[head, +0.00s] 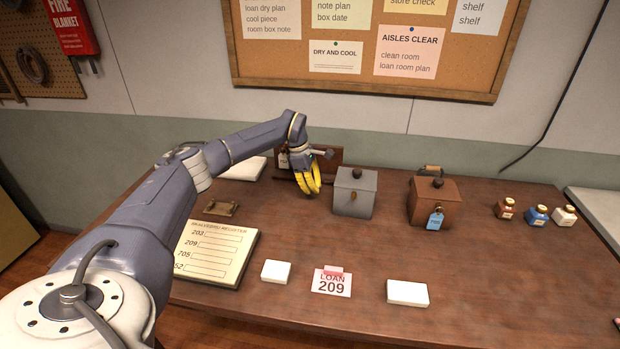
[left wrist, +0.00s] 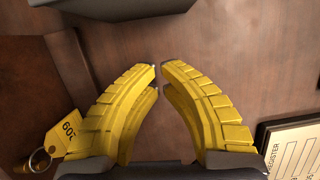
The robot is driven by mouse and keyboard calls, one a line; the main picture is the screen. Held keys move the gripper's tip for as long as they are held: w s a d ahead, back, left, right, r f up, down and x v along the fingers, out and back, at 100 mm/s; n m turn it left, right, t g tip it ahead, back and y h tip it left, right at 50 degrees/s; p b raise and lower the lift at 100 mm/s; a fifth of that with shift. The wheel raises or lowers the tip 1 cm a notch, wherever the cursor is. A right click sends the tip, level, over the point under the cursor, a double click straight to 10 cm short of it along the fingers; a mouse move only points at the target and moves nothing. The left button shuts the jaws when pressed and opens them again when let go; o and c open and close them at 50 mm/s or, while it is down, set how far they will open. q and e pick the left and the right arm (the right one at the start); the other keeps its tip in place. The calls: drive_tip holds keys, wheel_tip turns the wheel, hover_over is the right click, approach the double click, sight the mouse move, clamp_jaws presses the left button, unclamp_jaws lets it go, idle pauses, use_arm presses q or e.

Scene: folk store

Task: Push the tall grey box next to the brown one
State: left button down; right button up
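The grey box (head: 355,195), with a dark knob on its lid, stands upright on the table in the head view. To its right, apart by a gap, stands the brown box (head: 435,203) with a blue tag. My left gripper (head: 311,191) is low over the table just left of the grey box. Its yellow fingers (left wrist: 159,76) nearly meet at the tips in the left wrist view, with nothing between them. A dark surface at the top of that view (left wrist: 125,8) looks like the grey box's side. My right gripper is not in view.
A brown wooden item (head: 328,157) with a tag (left wrist: 61,134) stands behind my gripper. A register board (head: 216,254), white blocks and a LOAN 209 card (head: 332,282) lie in front. Small jars (head: 537,215) stand at right. Bare table lies between the two boxes.

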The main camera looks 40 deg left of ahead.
sight(318, 203)
use_arm(q)
drive_tip(key=x, duration=0.3)
drive_tip(key=shift+w+d+r, duration=0.1)
drive_tip(key=shift+w+d, duration=0.1)
drive_tip(key=shift+d, duration=0.3)
drive_tip(key=shift+w+d+r, duration=0.1)
drive_tip(key=shift+w+d, duration=0.1)
drive_tip(key=shift+d, duration=0.35)
drive_tip(key=shift+w+d, duration=0.35)
drive_tip(key=shift+d, duration=0.4)
drive_tip(key=w+d, duration=0.1)
drive_tip(key=d, duration=0.2)
drive_tip(key=w+d, duration=0.2)
drive_tip(key=d, duration=0.2)
drive_tip(key=w+d, duration=0.1)
drive_tip(key=d, duration=0.3)
drive_tip(key=shift+w+d, duration=0.1)
drive_tip(key=shift+w, duration=0.15)
